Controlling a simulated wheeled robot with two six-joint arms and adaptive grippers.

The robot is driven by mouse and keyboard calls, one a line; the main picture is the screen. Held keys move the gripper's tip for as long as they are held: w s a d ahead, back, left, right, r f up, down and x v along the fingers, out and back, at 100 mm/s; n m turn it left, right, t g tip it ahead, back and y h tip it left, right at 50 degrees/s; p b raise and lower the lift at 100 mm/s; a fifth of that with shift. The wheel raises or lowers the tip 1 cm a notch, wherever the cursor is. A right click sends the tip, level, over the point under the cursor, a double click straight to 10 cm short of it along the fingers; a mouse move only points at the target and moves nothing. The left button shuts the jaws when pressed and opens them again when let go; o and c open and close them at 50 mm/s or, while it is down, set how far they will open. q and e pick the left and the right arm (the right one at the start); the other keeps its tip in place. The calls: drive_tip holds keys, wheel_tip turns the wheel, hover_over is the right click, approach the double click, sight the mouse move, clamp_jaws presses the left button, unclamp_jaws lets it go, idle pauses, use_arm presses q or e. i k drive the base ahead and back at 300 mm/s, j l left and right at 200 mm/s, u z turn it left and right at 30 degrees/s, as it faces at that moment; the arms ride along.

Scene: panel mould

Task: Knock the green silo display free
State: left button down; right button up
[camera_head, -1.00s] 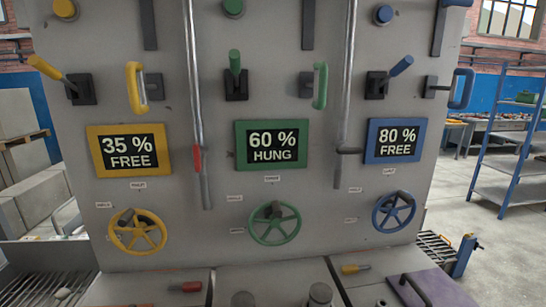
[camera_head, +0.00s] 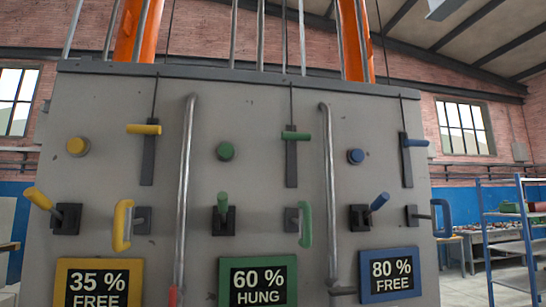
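The green-framed silo display (camera_head: 258,280) is at the bottom middle of the head view and reads "60 % HUNG". Above it are a green lever (camera_head: 222,210) on a dark base, a green handle (camera_head: 305,224), a round green button (camera_head: 225,151) and a green slide handle (camera_head: 296,136) on a dark vertical slot. The yellow display (camera_head: 98,284) reads "35 % FREE", its lower part cut off. The blue display (camera_head: 390,275) reads "80 % FREE". Neither of my grippers is in view.
Two vertical metal pipes (camera_head: 185,190) (camera_head: 330,190) run down the grey panel (camera_head: 258,100) between the columns. Yellow and blue controls flank the green ones. Orange pipes (camera_head: 355,40) rise behind the panel. A blue shelf (camera_head: 510,215) stands at the right.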

sight(226, 151)
drive_tip(key=z, duration=1.25)
drive_tip(key=k+j, duration=0.3)
drive_tip(key=k, duration=0.2)
drive_tip(key=k+j, duration=0.3)
drive_tip(key=k, duration=0.25)
